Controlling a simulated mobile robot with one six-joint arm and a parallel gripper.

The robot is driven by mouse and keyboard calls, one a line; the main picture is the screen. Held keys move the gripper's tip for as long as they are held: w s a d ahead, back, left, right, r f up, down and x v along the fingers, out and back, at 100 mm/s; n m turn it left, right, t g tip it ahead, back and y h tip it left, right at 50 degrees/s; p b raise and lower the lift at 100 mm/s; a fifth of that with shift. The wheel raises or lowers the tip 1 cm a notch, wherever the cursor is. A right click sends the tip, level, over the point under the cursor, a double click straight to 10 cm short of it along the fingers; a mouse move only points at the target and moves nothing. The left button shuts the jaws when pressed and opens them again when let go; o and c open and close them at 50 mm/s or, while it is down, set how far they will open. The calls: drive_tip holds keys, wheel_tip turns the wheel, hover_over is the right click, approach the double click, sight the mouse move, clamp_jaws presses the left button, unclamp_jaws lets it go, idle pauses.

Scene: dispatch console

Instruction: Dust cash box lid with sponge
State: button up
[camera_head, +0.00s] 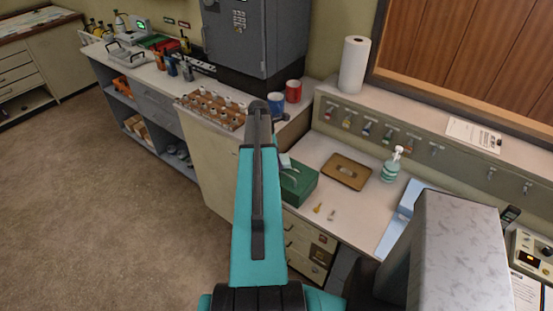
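A green box (302,187), which looks like the cash box, sits on the white desk just right of my teal arm link. Its left part is hidden behind the link. A carrying handle seems to lie on its lid. A small pale teal piece (285,160) shows at the lid's back left edge, beside my arm; I cannot tell whether it is the sponge. My gripper does not show clearly; my raised arm link stands in front of that area. No other sponge can be made out.
Blue (276,104) and red (293,91) mugs and a bottle rack (210,112) stand behind. The desk (350,220) is partly clear in front.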

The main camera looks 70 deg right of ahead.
sight(282, 155)
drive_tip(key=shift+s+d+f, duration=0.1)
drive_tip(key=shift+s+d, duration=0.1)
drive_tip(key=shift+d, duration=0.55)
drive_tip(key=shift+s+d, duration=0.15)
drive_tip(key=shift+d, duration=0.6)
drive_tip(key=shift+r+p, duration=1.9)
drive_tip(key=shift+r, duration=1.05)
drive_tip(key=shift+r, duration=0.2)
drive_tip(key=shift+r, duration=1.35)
